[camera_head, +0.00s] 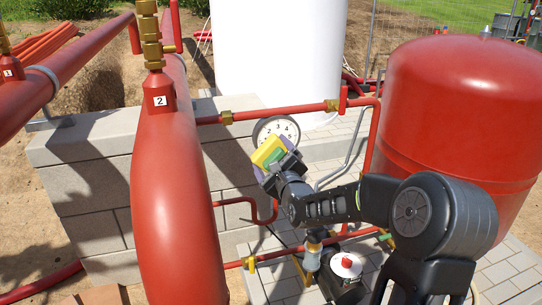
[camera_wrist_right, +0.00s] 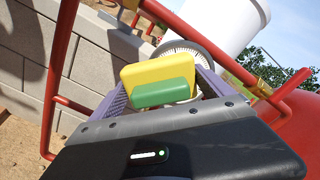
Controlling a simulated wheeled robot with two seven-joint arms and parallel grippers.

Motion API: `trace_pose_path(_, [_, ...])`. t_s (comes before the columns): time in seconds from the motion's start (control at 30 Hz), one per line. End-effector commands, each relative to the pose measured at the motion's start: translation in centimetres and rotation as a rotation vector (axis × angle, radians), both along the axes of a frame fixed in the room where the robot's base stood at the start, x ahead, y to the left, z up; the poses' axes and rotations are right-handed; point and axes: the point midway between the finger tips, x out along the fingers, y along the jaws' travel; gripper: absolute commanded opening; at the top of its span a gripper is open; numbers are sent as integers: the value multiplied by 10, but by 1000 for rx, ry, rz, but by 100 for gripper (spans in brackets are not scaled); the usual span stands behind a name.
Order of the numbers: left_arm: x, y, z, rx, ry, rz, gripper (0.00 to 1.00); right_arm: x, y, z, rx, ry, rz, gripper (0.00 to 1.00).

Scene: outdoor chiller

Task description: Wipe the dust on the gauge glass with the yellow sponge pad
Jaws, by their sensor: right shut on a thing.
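The round gauge (camera_head: 276,129) has a white face with dark numerals and sits below the thin red pipe in the head view. Its rim also shows behind the sponge in the right wrist view (camera_wrist_right: 190,48). My right gripper (camera_head: 279,163) is shut on the yellow sponge pad (camera_head: 266,150), which has a green part (camera_wrist_right: 163,93) facing the gripper. The pad (camera_wrist_right: 158,70) is in front of the lower part of the gauge and hides it. I cannot tell whether it touches the glass. Dust is too small to make out. My left gripper is not in view.
A large red pipe (camera_head: 176,210) stands close left of the gauge. A red tank (camera_head: 462,110) is at the right, a white tank (camera_head: 277,50) behind. A block wall (camera_head: 85,190) lies behind the pipes. A white-topped container (camera_head: 346,265) stands below my right arm.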

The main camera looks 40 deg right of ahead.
Motion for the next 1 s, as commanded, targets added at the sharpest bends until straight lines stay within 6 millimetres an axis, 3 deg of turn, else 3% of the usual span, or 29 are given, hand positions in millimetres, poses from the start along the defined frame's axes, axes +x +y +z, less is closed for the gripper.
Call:
trace_pose_path(0.47, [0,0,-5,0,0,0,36,-27,10,1,-1,-1,0,58])
trace_pose_path(1.0, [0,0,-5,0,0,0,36,-28,10,1,0,-1,0,58])
